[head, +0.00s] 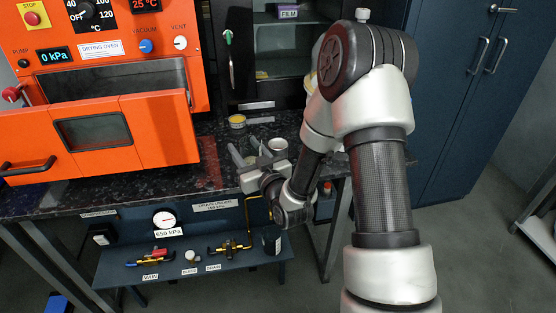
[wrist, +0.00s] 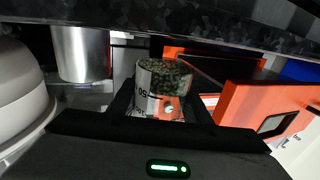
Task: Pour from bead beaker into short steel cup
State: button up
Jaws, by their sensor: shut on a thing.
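My gripper (head: 246,156) is at the counter in front of the oven, shut on the bead beaker. In the wrist view, which looks upside down, the clear bead beaker (wrist: 152,82) sits between the fingers with dark greenish beads in it and printed marks on its wall. It looks roughly upright. In the head view the beaker is hard to make out between the fingers. The short steel cup (head: 278,146) stands on the counter just right of my gripper. It also shows in the wrist view (wrist: 83,52), apart from the beaker.
The orange drying oven's open door (head: 100,140) juts out left of my gripper. A yellow-banded tin (head: 237,121) stands farther back on the dark speckled counter (head: 215,130). A valve panel (head: 200,262) lies below the counter. My arm hides the counter's right part.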

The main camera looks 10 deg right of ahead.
jog(key=shift+w+a+f+b, duration=0.25)
jog(key=shift+f+b, duration=0.15)
jog(key=shift+f, duration=0.15)
jog(key=shift+d, duration=0.1)
jog(key=shift+w+d+r+m, duration=0.2)
jog(key=shift+d+m, duration=0.2)
jog(key=shift+m, duration=0.5)
notch_tip(320, 180, up, 5)
jog(key=w+d+m+g+p, duration=0.1)
jog(key=d+m+p, duration=0.1)
jog(key=m, duration=0.4)
jog(key=shift+w+d+r+g+y+p, duration=0.2)
jog(key=shift+w+d+g+y+p, duration=0.1)
jog(key=shift+d+g, duration=0.15)
jog(key=shift+p, duration=0.3)
jog(key=shift+r+m+y+p, duration=0.3)
jog(key=shift+m+p, duration=0.6)
jog(key=shift+p, duration=0.5)
dwell(1.0)
jog(key=shift+f+m+g+p, duration=0.35)
jog(key=shift+m+p, duration=0.35)
jog(key=shift+p, duration=0.05)
dwell(1.7)
